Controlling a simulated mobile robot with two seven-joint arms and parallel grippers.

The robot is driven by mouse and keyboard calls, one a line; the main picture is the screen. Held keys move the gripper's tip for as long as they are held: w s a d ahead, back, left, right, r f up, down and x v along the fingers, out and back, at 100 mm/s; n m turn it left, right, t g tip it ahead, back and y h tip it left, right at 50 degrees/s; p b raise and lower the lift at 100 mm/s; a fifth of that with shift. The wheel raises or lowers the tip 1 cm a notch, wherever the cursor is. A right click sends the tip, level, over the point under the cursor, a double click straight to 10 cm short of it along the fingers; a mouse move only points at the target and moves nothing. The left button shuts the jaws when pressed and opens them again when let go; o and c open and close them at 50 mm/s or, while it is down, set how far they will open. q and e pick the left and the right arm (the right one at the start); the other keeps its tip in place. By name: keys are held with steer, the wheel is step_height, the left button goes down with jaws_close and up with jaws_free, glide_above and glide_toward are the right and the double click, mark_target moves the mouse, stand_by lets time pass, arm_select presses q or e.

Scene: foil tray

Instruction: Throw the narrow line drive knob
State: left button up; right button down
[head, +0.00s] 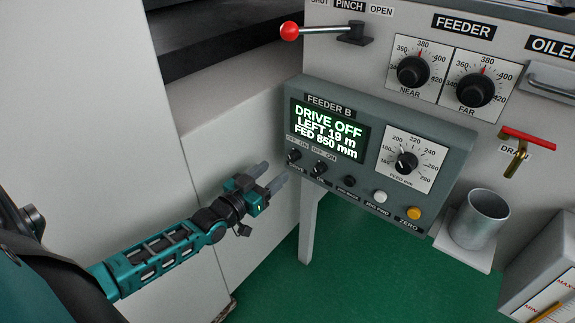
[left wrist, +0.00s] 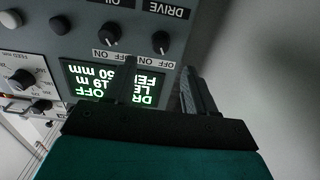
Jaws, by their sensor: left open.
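The small black DRIVE knob (head: 293,155) sits at the left end of the knob row on the grey FEEDER B panel (head: 460,160). The panel's screen (head: 328,130) reads DRIVE OFF, LEFT 19 m, FED 850 mm. My left gripper (head: 271,175) is open and empty, just left of and below the knob, apart from it. In the left wrist view, upside down, the DRIVE knob (left wrist: 160,42) lies beyond the gap between the fingertips (left wrist: 160,68). I cannot read its pointer surely. No label here says narrow line. My right gripper is not in view.
A similar OIL knob (left wrist: 110,34) sits close beside the DRIVE knob. Further along are a black button (head: 349,181), a white button (head: 380,196), a yellow ZERO button (head: 414,213) and the FEED dial (head: 406,163). A red-balled lever (head: 290,31) juts out above the panel.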

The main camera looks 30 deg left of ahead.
mark_target(291, 158)
arm_select(q)
steer(key=w, duration=0.2)
steer(key=w+b, duration=0.1)
steer(key=w, duration=0.1)
steer(key=w+b, duration=0.1)
steer(key=w, duration=0.2)
steer(key=shift+d, duration=0.25)
steer(key=c, duration=1)
